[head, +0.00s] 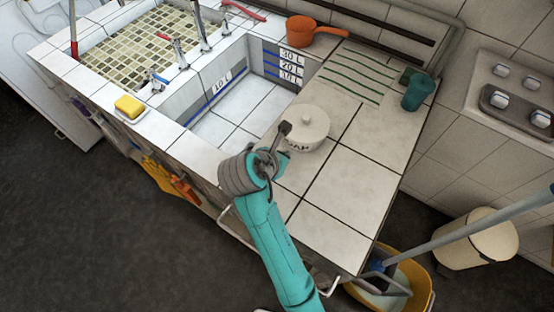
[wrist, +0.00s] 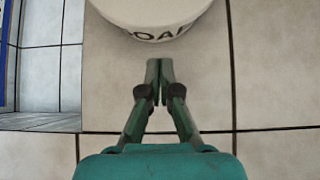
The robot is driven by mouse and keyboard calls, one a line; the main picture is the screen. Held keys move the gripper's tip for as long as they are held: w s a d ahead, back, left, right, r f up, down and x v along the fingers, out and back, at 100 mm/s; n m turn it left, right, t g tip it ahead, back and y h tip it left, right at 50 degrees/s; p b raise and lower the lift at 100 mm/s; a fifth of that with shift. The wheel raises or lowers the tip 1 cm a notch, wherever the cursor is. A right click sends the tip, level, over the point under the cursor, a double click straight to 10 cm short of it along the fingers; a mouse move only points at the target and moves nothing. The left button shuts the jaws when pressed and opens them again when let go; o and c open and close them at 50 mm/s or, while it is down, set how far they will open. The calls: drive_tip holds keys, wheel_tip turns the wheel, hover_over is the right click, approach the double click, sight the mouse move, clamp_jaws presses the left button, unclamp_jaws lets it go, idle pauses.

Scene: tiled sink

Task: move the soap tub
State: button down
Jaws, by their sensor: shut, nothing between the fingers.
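In the head view my gripper (head: 283,131) overlaps the tub's left side.
The sink basin (head: 240,110) opens to the left. An orange pan (head: 312,32) and a ribbed board area lie behind, and a teal cup (head: 418,92) stands at the back right. A yellow sponge (head: 129,106) lies on the left rim. The counter right of the tub is clear.

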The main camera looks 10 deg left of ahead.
sight(311, 116)
drive_tip(key=shift+w+d, duration=0.25)
drive_tip(key=shift+w, duration=0.4)
drive_tip(key=shift+w+d, duration=0.2)
drive_tip(key=shift+w, duration=0.4)
drive_tip(key=w+d, duration=0.1)
drive_tip(key=w, duration=0.3)
drive_tip(key=w+d, duration=0.2)
drive_tip(key=w, duration=0.2)
drive_tip(key=w+d, duration=0.1)
drive_tip(key=w, duration=0.4)
drive_tip(key=shift+w+d, duration=0.1)
drive_tip(key=shift+d, duration=0.2)
drive_tip(key=shift+a, duration=0.1)
